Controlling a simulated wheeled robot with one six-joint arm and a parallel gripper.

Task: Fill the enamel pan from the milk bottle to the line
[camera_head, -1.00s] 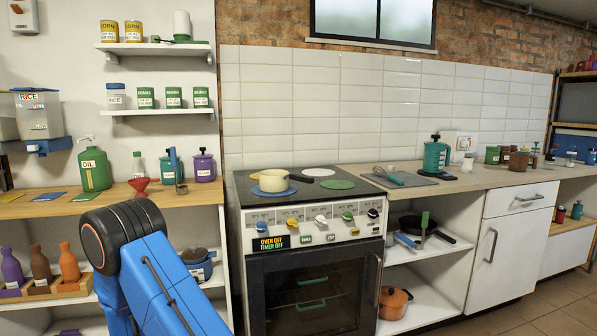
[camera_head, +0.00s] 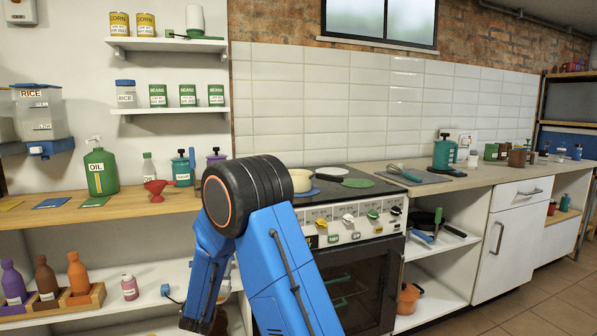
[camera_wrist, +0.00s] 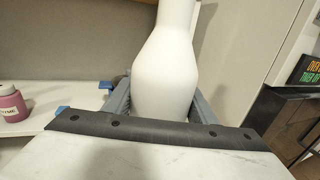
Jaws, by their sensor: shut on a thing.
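The cream pan (camera_head: 301,181) stands on the stove top in the head view, partly hidden by my arm. Its dark handle points right. Its inside and any line are not visible. In the wrist view the white milk bottle (camera_wrist: 166,62) stands roughly upright between the grey fingers of my gripper (camera_wrist: 162,100), which is shut on it. The bottle's top is cut off by the frame, and its base is hidden.
The stove (camera_head: 357,225) has a dark oven door and knobs. Below, a white shelf (camera_head: 100,312) holds a pink jar (camera_head: 130,287) and several bottles in a wooden rack.

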